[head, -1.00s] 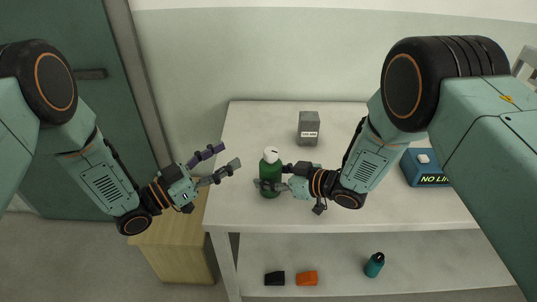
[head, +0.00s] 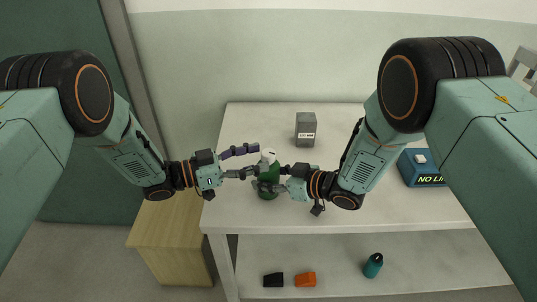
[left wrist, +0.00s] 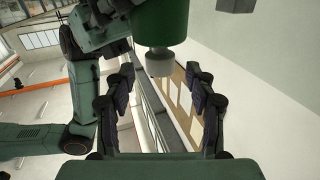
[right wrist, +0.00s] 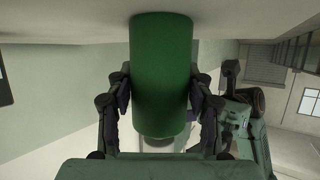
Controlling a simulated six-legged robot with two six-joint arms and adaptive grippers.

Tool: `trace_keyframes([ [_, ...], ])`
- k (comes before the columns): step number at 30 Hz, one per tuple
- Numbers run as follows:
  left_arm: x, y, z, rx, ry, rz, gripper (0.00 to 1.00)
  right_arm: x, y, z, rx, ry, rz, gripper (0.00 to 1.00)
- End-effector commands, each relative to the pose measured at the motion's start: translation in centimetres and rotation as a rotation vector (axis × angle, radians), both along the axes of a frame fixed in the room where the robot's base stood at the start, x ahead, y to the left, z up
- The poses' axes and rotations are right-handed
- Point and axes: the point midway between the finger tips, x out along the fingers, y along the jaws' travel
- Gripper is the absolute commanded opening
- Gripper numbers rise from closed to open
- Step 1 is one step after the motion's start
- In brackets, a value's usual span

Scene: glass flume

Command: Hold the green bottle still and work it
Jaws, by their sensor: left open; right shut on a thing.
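A grey labelled box (head: 306,130) stands behind the bottle, and a blue box with lettering (head: 421,167) stands at the right. On the lower shelf lie a black block (head: 273,280), an orange block (head: 305,279) and a teal bottle (head: 373,265). A wooden cabinet (head: 172,240) stands left.

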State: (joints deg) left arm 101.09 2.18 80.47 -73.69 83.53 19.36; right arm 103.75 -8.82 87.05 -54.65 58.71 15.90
Motion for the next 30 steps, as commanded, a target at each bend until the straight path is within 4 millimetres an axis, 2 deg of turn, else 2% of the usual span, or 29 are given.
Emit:
trace_keyframes([
  [3, 0.5, -1.8, -0.1, 0.001, 0.001, -0.003, 0.55, 0.0, 0.0, 0.0, 0.000, 0.000, 0.000, 0.15],
  [9, 1.1, -3.4, -0.1, 0.000, 0.001, -0.001, 0.55, 0.0, 0.0, 0.0, 0.000, 0.000, 0.000, 0.15],
  [19, 1.3, -3.7, 0.0, 0.000, 0.001, 0.001, 0.55, 0.0, 0.0, 0.0, 0.000, 0.000, 0.000, 0.15],
  [30, 1.3, -3.7, 0.0, 0.000, 0.001, 0.001, 0.25, 0.0, 0.0, 0.0, -0.001, 0.001, 0.000, 0.15],
])
